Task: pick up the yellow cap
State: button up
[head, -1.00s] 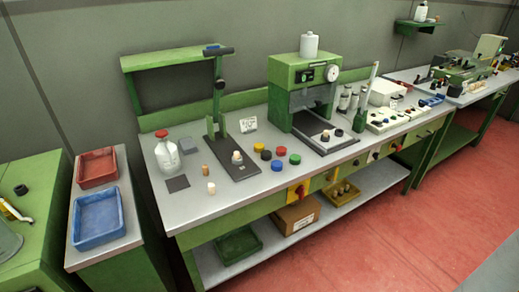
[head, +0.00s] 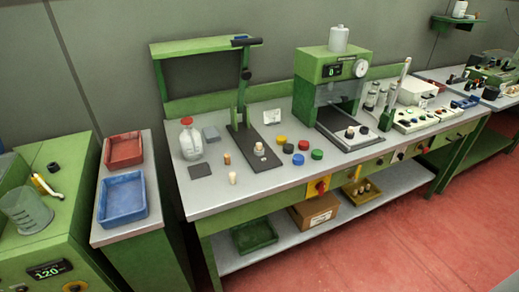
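The yellow cap (head: 281,140) is a small round cap lying on the grey top of the green workbench (head: 240,196), in a small group of caps right of the black-based stand. A black cap (head: 288,148) is close in front of it. A red cap (head: 303,145) is to its right, and a blue cap (head: 298,159) and a green cap (head: 317,155) lie further forward. My gripper is not in view.
The stand (head: 243,110) rises left of the caps, with cork stoppers near it. A green press (head: 318,70) stands behind right. A white bottle (head: 190,140) is further left. The bench front before the caps is clear. Blue (head: 122,216) and red trays sit on a side table.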

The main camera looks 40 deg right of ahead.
aim_at(281, 139)
jog(key=i+l+z, duration=0.15)
jog(key=z, duration=0.35)
jog(key=i+l+z, duration=0.25)
jog(key=z, duration=0.2)
jog(key=i+l+z, duration=0.1)
jog(key=z, duration=0.4)
jog(key=i, duration=0.1)
